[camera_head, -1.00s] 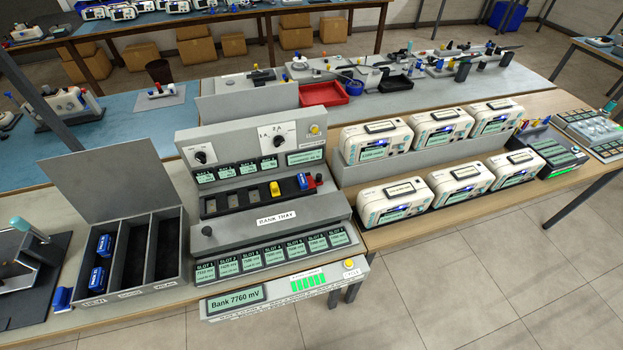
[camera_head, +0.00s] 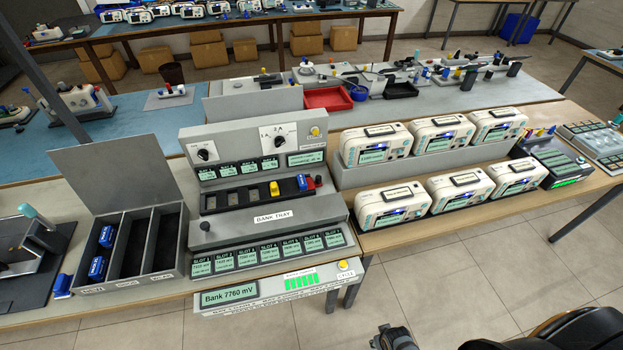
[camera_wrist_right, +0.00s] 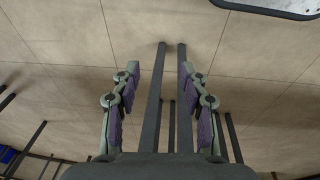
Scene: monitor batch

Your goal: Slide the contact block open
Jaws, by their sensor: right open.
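The grey bank unit stands on the bench with its bank tray (camera_head: 224,201) across the middle. A yellow piece (camera_head: 274,188) and a blue piece (camera_head: 302,182) sit toward the right of the tray row, with a red piece (camera_head: 309,184) at the right end beside the blue one. I cannot tell for sure which part is the contact block. A small black knob (camera_head: 205,226) stands on the ledge below. My right gripper (camera_wrist_right: 160,85) is open and empty over the floor; it also shows at the bottom of the head view (camera_head: 394,338), well apart from the unit. My left gripper is out of view.
An open grey bin (camera_head: 175,270) with blue packs stands left of the unit. Several white monitors (camera_head: 381,206) stand on the right. A sign reading Bank 7760 mV (camera_head: 229,294) is on the front edge.

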